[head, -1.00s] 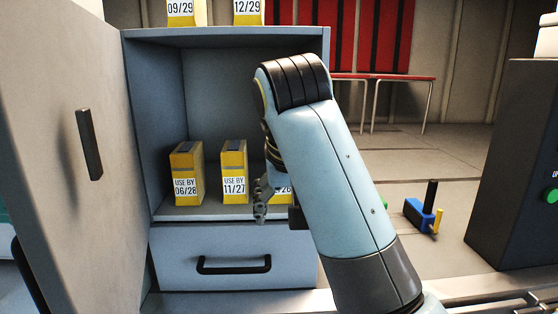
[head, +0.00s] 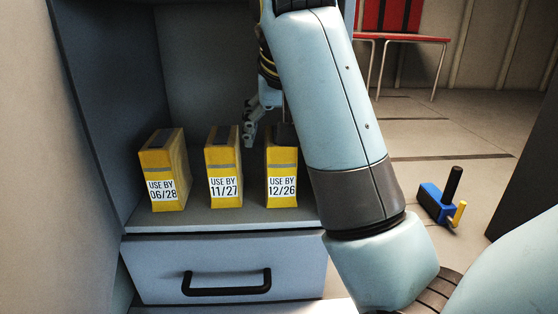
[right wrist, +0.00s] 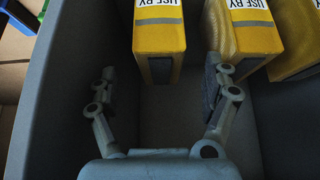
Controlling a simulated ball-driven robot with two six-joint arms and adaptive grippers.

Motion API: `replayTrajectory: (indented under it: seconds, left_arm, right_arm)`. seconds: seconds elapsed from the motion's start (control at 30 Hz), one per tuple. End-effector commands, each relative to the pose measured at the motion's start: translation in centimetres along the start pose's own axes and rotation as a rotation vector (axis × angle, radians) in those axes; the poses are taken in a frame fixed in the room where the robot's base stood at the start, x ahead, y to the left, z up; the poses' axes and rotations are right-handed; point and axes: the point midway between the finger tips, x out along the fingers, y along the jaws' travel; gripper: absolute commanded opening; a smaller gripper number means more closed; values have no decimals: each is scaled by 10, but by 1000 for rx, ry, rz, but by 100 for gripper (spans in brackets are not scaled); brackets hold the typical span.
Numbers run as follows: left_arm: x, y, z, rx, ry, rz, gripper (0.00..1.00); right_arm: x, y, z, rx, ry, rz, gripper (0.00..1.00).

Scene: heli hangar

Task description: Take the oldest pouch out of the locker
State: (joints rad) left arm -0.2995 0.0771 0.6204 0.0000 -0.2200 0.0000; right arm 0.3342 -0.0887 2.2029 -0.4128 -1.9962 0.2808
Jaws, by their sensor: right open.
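Three yellow pouches stand upright in a row on the locker's shelf (head: 230,219). Their labels read USE BY 06/28 on the left pouch (head: 163,168), 11/27 on the middle pouch (head: 223,165) and 12/26 on the right pouch (head: 283,168), the earliest date. My right gripper (head: 267,128) is behind the top of the 12/26 pouch, partly hidden. In the right wrist view, my right gripper (right wrist: 165,80) is open and empty. The 12/26 pouch (right wrist: 160,38) lies ahead between the lines of its fingers, and the right finger is near the 11/27 pouch (right wrist: 243,38). My left gripper is not in view.
The open locker door (head: 40,150) stands at the left. A drawer with a black handle (head: 227,290) is below the shelf. My right arm covers the locker's right side. A blue tool (head: 435,200) lies on the floor to the right, with a red bench (head: 410,37) behind.

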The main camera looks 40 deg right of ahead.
Motion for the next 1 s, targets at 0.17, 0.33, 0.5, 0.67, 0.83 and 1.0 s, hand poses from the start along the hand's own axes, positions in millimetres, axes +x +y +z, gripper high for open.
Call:
replayTrajectory:
  seconds: [0.17,0.33,0.5,0.67,0.83,1.0]
  left_arm:
    - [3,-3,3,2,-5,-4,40]
    - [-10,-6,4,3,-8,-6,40]
    - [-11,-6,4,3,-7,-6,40]
    - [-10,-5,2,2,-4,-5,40]
    - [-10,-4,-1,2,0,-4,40]
    - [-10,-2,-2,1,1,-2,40]
  right_arm:
    - [22,1,1,-1,-3,4,83]
    - [48,0,-1,-1,-5,4,83]
    - [66,0,0,0,-2,2,83]
    - [67,-1,0,1,-1,0,83]
    - [67,-1,0,1,-1,0,68]
    - [67,-1,0,1,-1,0,46]
